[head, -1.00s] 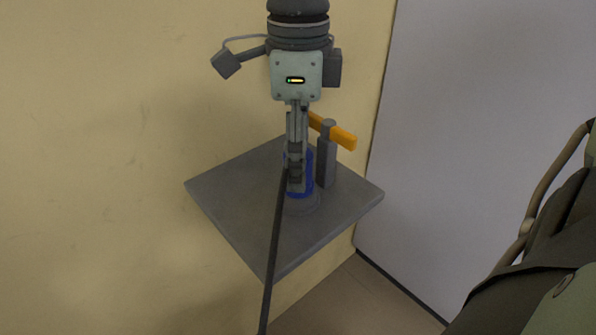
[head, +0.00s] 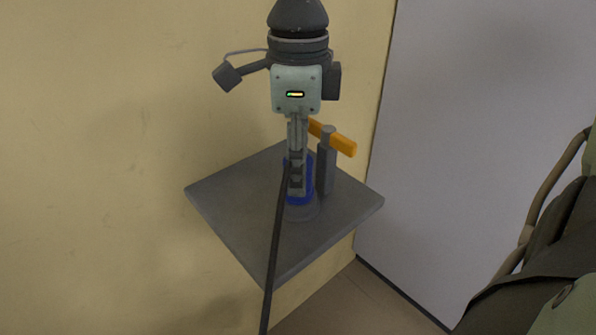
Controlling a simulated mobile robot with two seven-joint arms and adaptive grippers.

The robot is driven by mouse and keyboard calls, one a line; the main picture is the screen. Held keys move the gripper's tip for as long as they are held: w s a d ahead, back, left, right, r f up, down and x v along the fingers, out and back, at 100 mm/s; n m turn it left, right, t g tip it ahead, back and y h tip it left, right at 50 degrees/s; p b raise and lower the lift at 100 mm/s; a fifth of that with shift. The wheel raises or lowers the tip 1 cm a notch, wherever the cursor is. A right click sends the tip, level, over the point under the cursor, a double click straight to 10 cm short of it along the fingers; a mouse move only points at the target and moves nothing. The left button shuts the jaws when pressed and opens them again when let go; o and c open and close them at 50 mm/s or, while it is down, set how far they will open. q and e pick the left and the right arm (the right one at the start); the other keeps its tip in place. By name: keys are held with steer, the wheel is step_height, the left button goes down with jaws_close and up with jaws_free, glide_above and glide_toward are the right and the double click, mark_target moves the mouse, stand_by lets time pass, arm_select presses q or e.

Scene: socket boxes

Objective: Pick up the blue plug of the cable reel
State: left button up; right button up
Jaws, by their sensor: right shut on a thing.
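The blue plug (head: 308,180) stands roughly upright over the grey square shelf (head: 225,195). A round grey piece (head: 302,213) shows below its blue band. My right gripper (head: 296,188) points down from above and is shut on the blue plug. Its fingers hide the plug's middle. A black cable (head: 271,260) runs from near the fingers down past the front edge of the shelf. My left gripper is not in view.
A grey post (head: 327,170) with an orange bar (head: 335,138) stands close to the right of the plug. A yellow wall (head: 110,120) is behind the shelf. A dark green object with a tan tube (head: 545,195) is at far right.

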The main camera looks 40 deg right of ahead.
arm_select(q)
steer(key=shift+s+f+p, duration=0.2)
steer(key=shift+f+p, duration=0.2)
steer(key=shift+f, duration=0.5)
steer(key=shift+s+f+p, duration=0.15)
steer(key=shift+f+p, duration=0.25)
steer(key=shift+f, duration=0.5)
arm_select(e)
step_height(320, 180, up, 28)
